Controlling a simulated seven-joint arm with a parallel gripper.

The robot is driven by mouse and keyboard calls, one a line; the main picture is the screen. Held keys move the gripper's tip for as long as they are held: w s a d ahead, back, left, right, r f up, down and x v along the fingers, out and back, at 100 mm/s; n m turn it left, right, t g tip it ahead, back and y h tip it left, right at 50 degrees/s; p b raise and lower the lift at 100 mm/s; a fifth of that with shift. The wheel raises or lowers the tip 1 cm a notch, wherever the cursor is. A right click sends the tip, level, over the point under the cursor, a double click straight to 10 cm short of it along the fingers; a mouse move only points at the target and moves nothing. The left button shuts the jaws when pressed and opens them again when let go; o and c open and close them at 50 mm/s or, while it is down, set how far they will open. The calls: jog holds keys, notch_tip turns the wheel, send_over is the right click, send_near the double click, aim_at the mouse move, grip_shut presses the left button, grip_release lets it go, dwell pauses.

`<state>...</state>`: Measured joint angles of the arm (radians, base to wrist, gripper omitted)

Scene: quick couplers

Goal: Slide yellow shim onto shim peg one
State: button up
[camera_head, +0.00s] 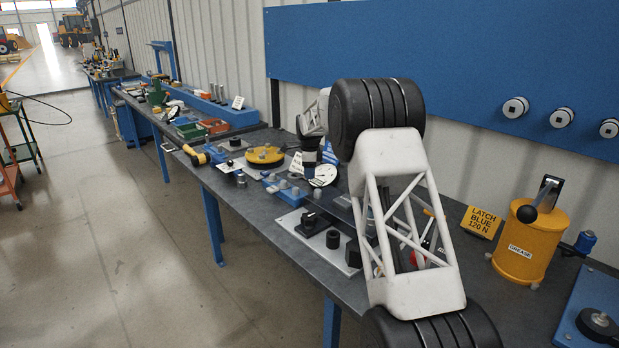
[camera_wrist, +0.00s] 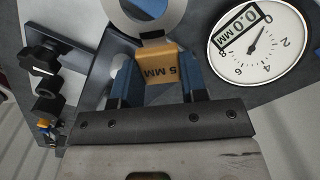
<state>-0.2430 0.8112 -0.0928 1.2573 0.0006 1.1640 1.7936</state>
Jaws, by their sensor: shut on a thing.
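In the wrist view my gripper (camera_wrist: 160,62) is shut on the yellow shim (camera_wrist: 160,68), gripping its block-like tab marked "5 MM" between two blue fingers. A pale grey ring (camera_wrist: 172,20) lies just beyond the tab at the top edge, partly cut off. Whether it belongs to the shim I cannot tell. Something blue and tan shows inside the ring, and I cannot make out whether it is a peg. In the head view my arm hides most of the work spot, and neither the shim nor shim peg one can be clearly told there.
A round dial gauge (camera_wrist: 258,45) stands close to the right of the shim; it also shows in the head view (camera_head: 323,176). Black knobs (camera_wrist: 42,60) on a plate are at left. A yellow disc (camera_head: 264,155) and a grease can (camera_head: 528,245) stand on the bench.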

jog(key=shift+w+r+n, duration=0.35)
jog(key=shift+r+n, duration=0.1)
jog(key=shift+n, duration=0.25)
jog(key=shift+w+r+n, duration=0.3)
jog(key=shift+r+n, duration=0.15)
jog(key=shift+n, duration=0.25)
jog(key=shift+f, duration=2.85)
jog(key=shift+f, duration=1.9)
dwell(0.4)
jog(key=o, duration=0.9)
jog(key=shift+c, duration=0.2)
jog(key=shift+r, duration=3.95)
